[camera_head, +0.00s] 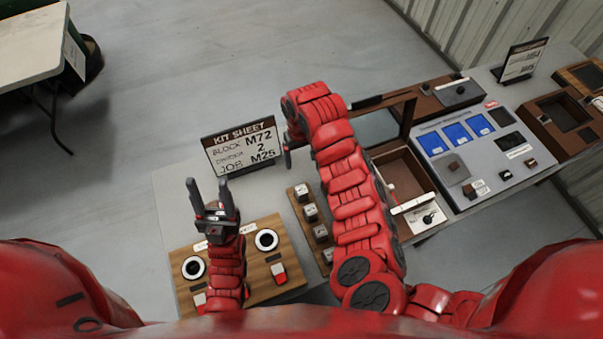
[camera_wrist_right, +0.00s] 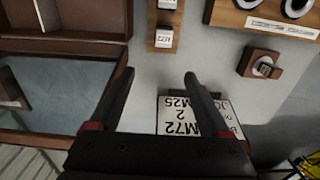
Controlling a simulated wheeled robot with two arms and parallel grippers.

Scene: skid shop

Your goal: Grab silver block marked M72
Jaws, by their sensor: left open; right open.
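The silver block marked M72 (camera_wrist_right: 164,38) sits at the end of a wooden strip (camera_wrist_right: 153,18) in the right wrist view. In the head view it appears as the block (camera_head: 302,192) at the strip's far end, nearest the kit sheet. My right gripper (camera_wrist_right: 159,75) is open and empty; its fingertips appear just short of the M72 block in the wrist view. In the head view my right forearm hides most of that gripper. My left gripper (camera_head: 207,182) is open and empty, pointing up over the wooden panel at the left.
The kit sheet (camera_head: 241,148) stands behind the strip and lists block M72. More silver blocks (camera_head: 320,233) share the strip. A wooden panel (camera_head: 181,248) with white rings lies left. An open wooden box (camera_head: 405,172) and a grey panel (camera_head: 463,193) lie right.

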